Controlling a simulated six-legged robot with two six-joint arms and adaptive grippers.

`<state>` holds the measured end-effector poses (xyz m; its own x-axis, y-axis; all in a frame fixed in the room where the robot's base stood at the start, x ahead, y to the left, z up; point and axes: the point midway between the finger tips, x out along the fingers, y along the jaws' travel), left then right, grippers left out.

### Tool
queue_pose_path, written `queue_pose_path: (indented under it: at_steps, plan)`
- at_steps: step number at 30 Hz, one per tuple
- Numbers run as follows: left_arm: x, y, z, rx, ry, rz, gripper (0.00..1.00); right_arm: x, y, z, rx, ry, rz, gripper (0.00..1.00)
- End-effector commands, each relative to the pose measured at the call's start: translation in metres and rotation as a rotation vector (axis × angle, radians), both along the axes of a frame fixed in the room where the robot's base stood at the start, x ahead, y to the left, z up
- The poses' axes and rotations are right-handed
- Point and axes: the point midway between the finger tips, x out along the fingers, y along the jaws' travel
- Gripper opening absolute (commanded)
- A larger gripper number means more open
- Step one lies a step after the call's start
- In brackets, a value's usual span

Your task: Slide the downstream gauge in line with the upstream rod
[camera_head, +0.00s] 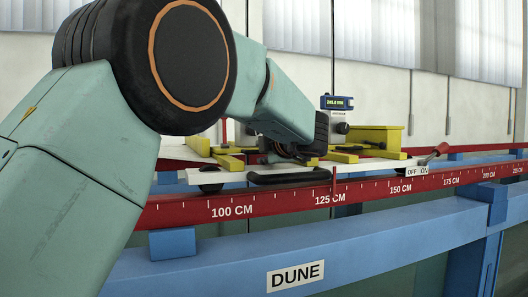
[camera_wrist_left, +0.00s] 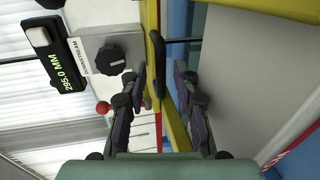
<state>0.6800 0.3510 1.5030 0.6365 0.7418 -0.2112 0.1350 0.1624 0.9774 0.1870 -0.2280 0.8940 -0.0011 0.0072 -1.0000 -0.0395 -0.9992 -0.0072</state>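The downstream gauge (camera_head: 340,117) is a grey box with a blue-cased readout on top, standing on the carriage behind my left gripper (camera_head: 292,152). In the left wrist view the gauge (camera_wrist_left: 110,45) shows a black knob and a lit green display. There my left gripper (camera_wrist_left: 160,88) has its two fingers apart. A yellow bar and a short black handle (camera_wrist_left: 158,62) show between them; I cannot tell whether a finger touches either. A thin red upright (camera_head: 224,130) is partly hidden by my left arm; I cannot tell whether it is the upstream rod. My right gripper is out of view.
The white carriage plate (camera_head: 235,175) with yellow blocks lies over a red rail with a centimetre scale (camera_head: 270,201). A red-handled lever (camera_head: 437,152) stands by an OFF/ON label at the right. Blue flume beams (camera_head: 390,237) run along the front.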

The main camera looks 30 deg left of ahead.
Motion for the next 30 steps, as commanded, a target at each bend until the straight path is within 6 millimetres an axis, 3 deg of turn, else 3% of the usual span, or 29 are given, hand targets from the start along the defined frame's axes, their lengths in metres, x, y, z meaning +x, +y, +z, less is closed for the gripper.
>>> queue_pose_path:
  at_steps: [11,24,30]
  plan:
    - [-0.005,-0.006,0.001,0.000,0.002,0.001,0.34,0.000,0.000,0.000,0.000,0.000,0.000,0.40]
    - [-0.043,-0.051,0.015,0.001,0.000,0.000,0.34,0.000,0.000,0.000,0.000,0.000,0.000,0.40]
    - [-0.051,-0.060,0.017,0.000,0.000,0.000,0.34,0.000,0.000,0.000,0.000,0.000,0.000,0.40]
